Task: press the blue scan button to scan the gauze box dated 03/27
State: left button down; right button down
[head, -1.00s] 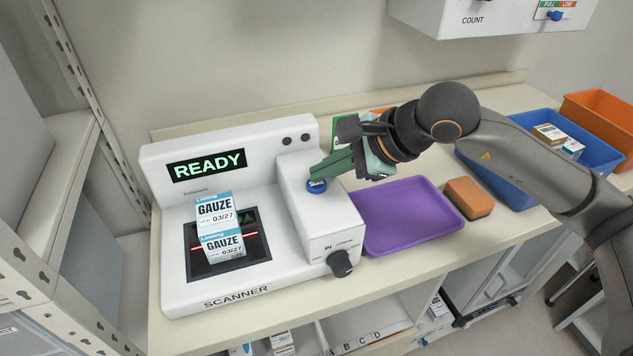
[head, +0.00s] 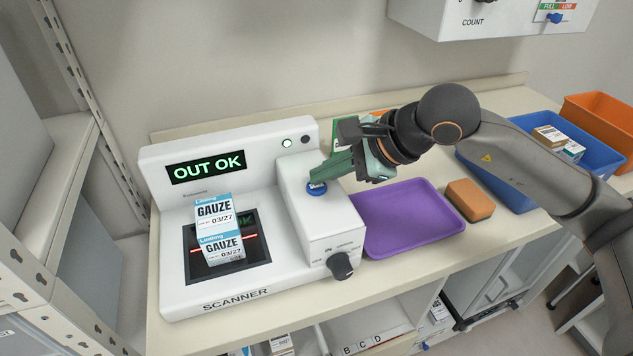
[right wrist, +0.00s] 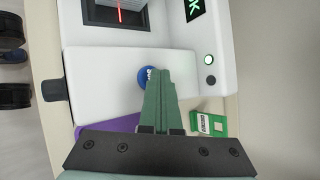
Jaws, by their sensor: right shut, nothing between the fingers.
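The white scanner (head: 180,292) stands on the counter, and its display (head: 206,167) reads "OUT OK" in green. A gauze box (head: 222,247) dated 03/27 stands on the dark scan window, with a red scan line beside it. The blue scan button (head: 316,189) is on the raised block at the scanner's right. My right gripper (head: 318,180) is shut and empty, its fingertips at the button, touching or just above it. In the right wrist view the closed green fingers (right wrist: 155,78) partly cover the blue button (right wrist: 144,76). My left gripper is not in view.
A purple tray (head: 410,240) and an orange-brown sponge (head: 469,200) lie right of the scanner. A blue bin (head: 515,192) with boxes and an orange bin (head: 612,118) stand farther right. A green box (right wrist: 211,124) is behind my right gripper. A black knob (head: 341,266) sits on the scanner's front.

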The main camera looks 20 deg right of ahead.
aim_at(325, 187)
jog(key=shift+r, duration=0.7)
jog(key=shift+r+p, duration=1.75)
jog(key=shift+r, duration=0.75)
